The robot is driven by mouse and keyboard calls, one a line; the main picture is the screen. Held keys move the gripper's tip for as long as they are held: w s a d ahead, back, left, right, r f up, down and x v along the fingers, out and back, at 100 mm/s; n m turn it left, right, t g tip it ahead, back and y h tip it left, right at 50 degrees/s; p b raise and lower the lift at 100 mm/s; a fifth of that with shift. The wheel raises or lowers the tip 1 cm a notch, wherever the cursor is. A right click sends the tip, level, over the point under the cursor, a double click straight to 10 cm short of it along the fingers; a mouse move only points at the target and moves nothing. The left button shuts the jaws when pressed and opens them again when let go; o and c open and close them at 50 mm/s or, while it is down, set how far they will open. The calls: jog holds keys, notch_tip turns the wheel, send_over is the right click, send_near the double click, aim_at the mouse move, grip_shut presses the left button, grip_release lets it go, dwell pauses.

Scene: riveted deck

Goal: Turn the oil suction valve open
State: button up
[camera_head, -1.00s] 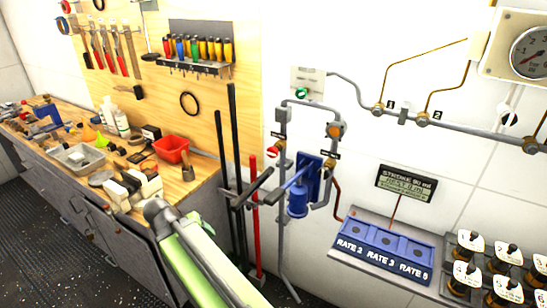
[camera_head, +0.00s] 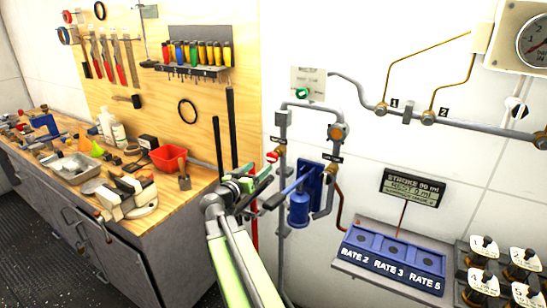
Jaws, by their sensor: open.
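A red and white valve knob (camera_head: 272,156) sits on the left vertical pipe of the wall pipework, under a small dark tag. A brass valve fitting (camera_head: 333,171) sits on the right pipe, also beside a tag. The tag writing is too small to read, so I cannot tell which is the oil suction valve. A blue pump (camera_head: 299,207) with a blue lever stands between the pipes. My gripper (camera_head: 270,188) is open, in front of the left pipe just below the red and white knob. It looks empty, and I cannot tell whether it touches anything.
A workbench (camera_head: 150,235) with a red bin (camera_head: 167,158) and loose tools stands left of my arm. A blue rate panel (camera_head: 392,262) and several labelled knobs (camera_head: 484,274) are at the lower right. Dark upright bars (camera_head: 232,130) stand behind my gripper.

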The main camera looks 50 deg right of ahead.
aim_at(270, 158)
jog(key=x, duration=1)
jog(key=shift+d, duration=0.3)
jog(key=shift+c, duration=0.3)
